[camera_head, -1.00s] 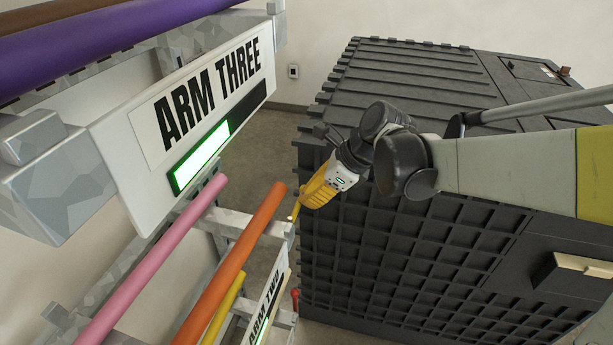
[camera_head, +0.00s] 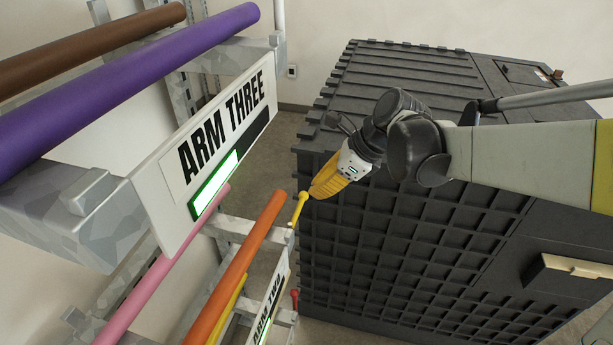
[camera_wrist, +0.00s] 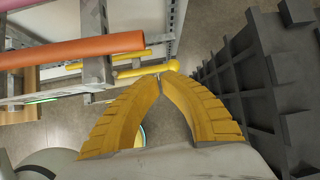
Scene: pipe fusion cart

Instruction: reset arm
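My gripper (camera_head: 314,192) has yellow ribbed fingers and hangs in front of the dark cabinet in the head view. In the wrist view my gripper (camera_wrist: 161,78) has its fingertips together, with only a thin gap between them. A yellow lever with a round knob (camera_head: 301,200) stands at the end of a grey rack beam, right by the fingertips. The yellow lever (camera_wrist: 150,71) lies just beyond the tips in the wrist view; I cannot tell whether they touch it. The ARM THREE sign (camera_head: 222,130) has a partly lit green bar.
A large black ribbed cabinet (camera_head: 400,225) fills the right side, close to my arm. Purple (camera_head: 130,85), brown (camera_head: 90,48), pink (camera_head: 160,270) and orange (camera_head: 235,265) pipes lie on the rack at left. An ARM TWO sign (camera_head: 270,298) and a red knob (camera_head: 294,294) show lower down.

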